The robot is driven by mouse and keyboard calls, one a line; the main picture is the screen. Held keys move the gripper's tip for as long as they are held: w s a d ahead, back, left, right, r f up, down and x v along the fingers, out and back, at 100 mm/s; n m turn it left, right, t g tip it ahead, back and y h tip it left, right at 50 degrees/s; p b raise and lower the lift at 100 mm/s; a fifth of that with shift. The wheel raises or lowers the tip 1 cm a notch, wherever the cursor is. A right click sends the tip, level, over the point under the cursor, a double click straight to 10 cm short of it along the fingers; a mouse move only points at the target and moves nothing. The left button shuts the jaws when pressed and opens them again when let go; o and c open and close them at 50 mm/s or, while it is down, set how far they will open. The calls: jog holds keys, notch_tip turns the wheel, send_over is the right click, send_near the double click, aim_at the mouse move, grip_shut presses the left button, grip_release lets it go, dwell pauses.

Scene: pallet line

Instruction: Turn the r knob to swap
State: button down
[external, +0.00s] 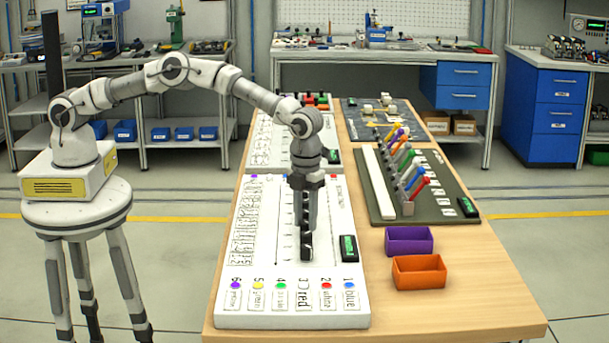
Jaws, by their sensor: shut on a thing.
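My gripper (306,255) points straight down over the near white panel (345,313). Its dark fingers are shut on a knob at the panel surface, mostly hidden by the fingers, so its lettering and turn angle cannot be read. Along the panel's near edge runs a row of coloured dots with word labels. The label "red" (304,300) lies just in front of my fingertips. A small black display (348,248) with green digits sits on the panel's right side, too small to read.
Purple (409,240) and orange (419,272) bins stand right of the panel. Beyond them is a dark green board (440,207) with a row of coloured levers. Another white panel (263,150) and a dark board (378,104) lie farther back. The table's near right corner is bare.

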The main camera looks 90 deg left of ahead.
aim_at(306, 222)
jog(key=c, duration=0.5)
grip_release()
jog(key=shift+c, duration=0.2)
notch_tip(306, 222, up, 18)
jog(key=p, duration=0.1)
jog(key=shift+f+p, duration=0.25)
jog(key=shift+p, duration=0.05)
